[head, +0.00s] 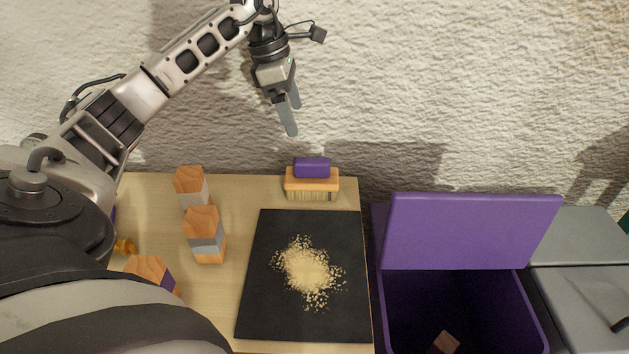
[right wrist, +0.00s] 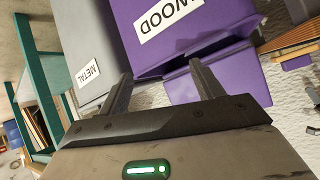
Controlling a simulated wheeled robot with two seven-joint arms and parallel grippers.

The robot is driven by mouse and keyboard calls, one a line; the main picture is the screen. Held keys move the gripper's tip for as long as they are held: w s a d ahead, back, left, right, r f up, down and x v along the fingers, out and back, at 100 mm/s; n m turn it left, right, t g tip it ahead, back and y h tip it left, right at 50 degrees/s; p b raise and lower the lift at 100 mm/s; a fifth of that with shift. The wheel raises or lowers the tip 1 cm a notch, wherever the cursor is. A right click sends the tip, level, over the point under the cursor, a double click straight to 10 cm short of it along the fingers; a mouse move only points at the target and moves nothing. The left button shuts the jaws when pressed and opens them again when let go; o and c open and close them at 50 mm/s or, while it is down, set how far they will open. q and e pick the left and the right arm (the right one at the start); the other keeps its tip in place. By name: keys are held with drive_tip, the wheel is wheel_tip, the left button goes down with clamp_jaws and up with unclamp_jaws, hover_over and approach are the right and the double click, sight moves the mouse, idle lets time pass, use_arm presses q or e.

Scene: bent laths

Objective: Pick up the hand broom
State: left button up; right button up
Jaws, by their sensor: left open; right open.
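The hand broom (head: 312,181) stands at the back edge of the wooden table in the head view, bristles down, with a purple grip on an orange-brown wooden block. My left gripper (head: 291,118) is open and empty, above and a little left of the broom, with its fingers pointing down and clear space between them and it. My right gripper (right wrist: 158,82) shows only in the right wrist view. It is open with nothing between its fingers, facing the purple bin.
A black mat (head: 256,312) with a pile of sawdust lies in front of the broom. Wood blocks (head: 204,235) stand at the left of the table (head: 145,200). A purple bin (head: 470,232) with its lid raised and a grey bin (head: 580,240) are at the right. A rough wall is behind.

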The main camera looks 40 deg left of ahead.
use_arm(q)
drive_tip(key=f, duration=0.1)
drive_tip(key=b, duration=0.2)
approach(314, 174)
drive_tip(key=x, duration=0.3)
drive_tip(key=w+a+x, duration=0.1)
drive_tip(key=x, duration=0.1)
drive_tip(key=shift+f, duration=0.3)
drive_tip(key=b+x, duration=0.1)
drive_tip(key=x, duration=0.4)
drive_tip(key=shift+f+b, duration=0.1)
drive_tip(key=shift+b, duration=0.2)
drive_tip(key=shift+f, duration=0.3)
drive_tip(key=c, duration=1.2)
use_arm(e)
drive_tip(key=f, duration=0.1)
drive_tip(key=a, duration=0.1)
drive_tip(key=f, duration=0.1)
drive_tip(key=shift+w+a+f+y, duration=0.25)
drive_tip(key=shift+w+f+y, duration=0.1)
drive_tip(key=shift+y, duration=0.05)
